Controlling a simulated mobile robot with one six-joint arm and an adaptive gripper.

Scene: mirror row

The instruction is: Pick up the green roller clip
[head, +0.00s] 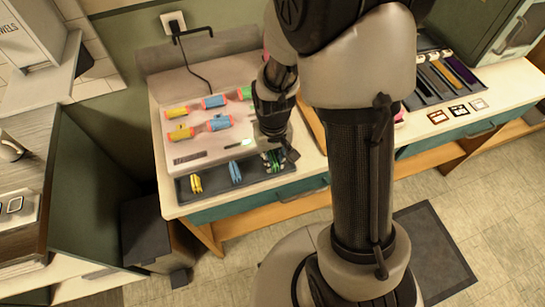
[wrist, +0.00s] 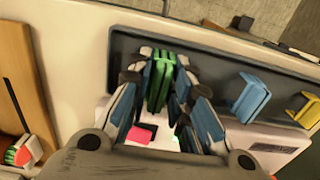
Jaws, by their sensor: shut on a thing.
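The green roller clip (wrist: 159,82) is between the fingers of my gripper (wrist: 165,90) in the wrist view. My gripper is shut on it, over the dark tray (wrist: 215,68). In the head view, green clips (head: 273,160) show at the right end of the dark tray, just below my gripper (head: 276,150). The clip's lower part and its contact with the tray are hard to make out.
Blue clips (head: 235,172) and yellow clips (head: 195,184) lie in the same tray, left of the green ones. Several coloured rollers (head: 214,101) sit on the pale unit behind. A black cable (head: 195,62) hangs from a wall socket.

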